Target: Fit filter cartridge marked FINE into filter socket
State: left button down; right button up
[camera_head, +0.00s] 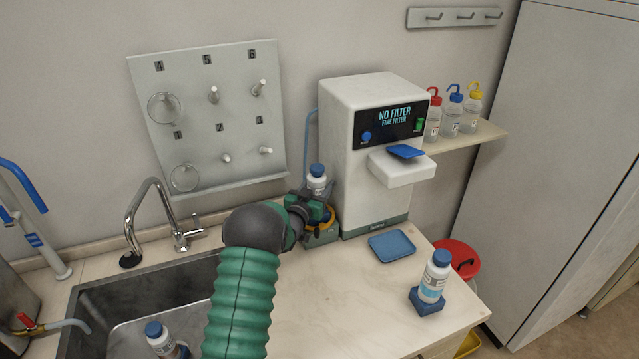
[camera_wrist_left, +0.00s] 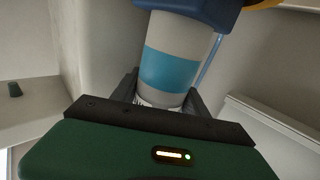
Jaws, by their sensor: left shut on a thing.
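My left gripper (camera_head: 316,205) is shut on a white filter cartridge (camera_head: 317,182) with a blue cap, left of the white spectrometer. The cartridge stands about upright in the head view. The left wrist view shows its body with a blue band (camera_wrist_left: 170,68) between my fingers (camera_wrist_left: 160,100). A blue part (camera_wrist_left: 190,10) at its end lies close to an orange ring, part of the filter socket (camera_head: 328,222) with its green base. My gripper hides much of the socket, so I cannot tell whether the cartridge is seated. I cannot read its marking. My right gripper is not in view.
The spectrometer (camera_head: 350,150) displays "NO FILTER / FINE FILTER". Another blue-capped cartridge (camera_head: 434,277) stands on a blue block at the counter's right; one more (camera_head: 160,338) is at the sink (camera_head: 110,300). A blue tray (camera_head: 392,246) lies before the spectrometer. The pegboard (camera_head: 200,115) hangs behind.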

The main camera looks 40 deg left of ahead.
pick_arm(q)
jog(key=shift+w+a, duration=0.1)
jog(key=shift+a, duration=0.65)
jog(key=shift+w+d+r, duration=0.1)
jog(key=shift+d+r, duration=0.1)
jog(key=shift+d, duration=0.05)
jog(key=shift+a+f+b, duration=0.1)
jog(key=shift+f+b, duration=0.2)
jog(key=shift+b, duration=0.2)
jog(key=c, duration=0.8)
grip_release()
jog(key=o, duration=0.3)
jog(key=shift+f, duration=0.15)
